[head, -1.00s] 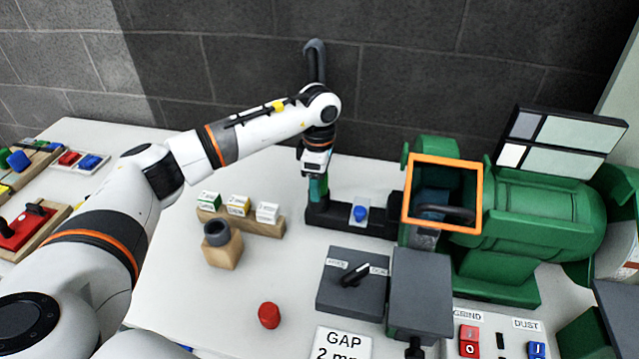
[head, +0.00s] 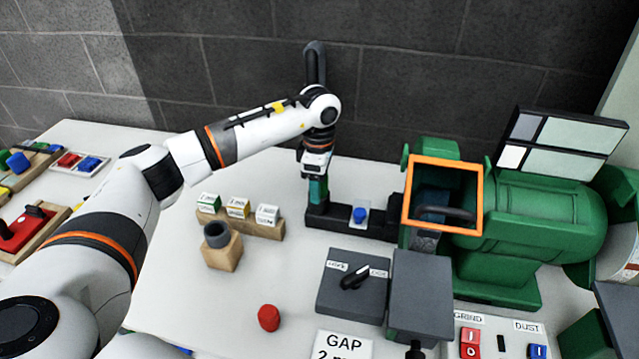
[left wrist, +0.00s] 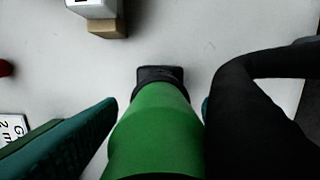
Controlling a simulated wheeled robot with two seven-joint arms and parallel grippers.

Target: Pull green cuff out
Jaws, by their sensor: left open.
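The green cuff (left wrist: 155,130) shows in the left wrist view as a green sleeve running down the middle, with a dark end at its top. My left gripper (left wrist: 160,104) is open, with one teal finger on each side of the cuff. A gap shows between the left finger and the cuff; the right finger is mostly hidden. In the head view my left gripper (head: 317,190) points down at the left end of a black base (head: 335,218). The cuff cannot be told apart from the fingers there. My right gripper is not in view.
A thick black curved part (left wrist: 250,95) lies close on the right in the left wrist view. A green grinder (head: 525,220) with an orange-framed guard (head: 443,162) stands right of the base. A wooden block with labelled cubes (head: 240,222) stands to the left. White table is clear between.

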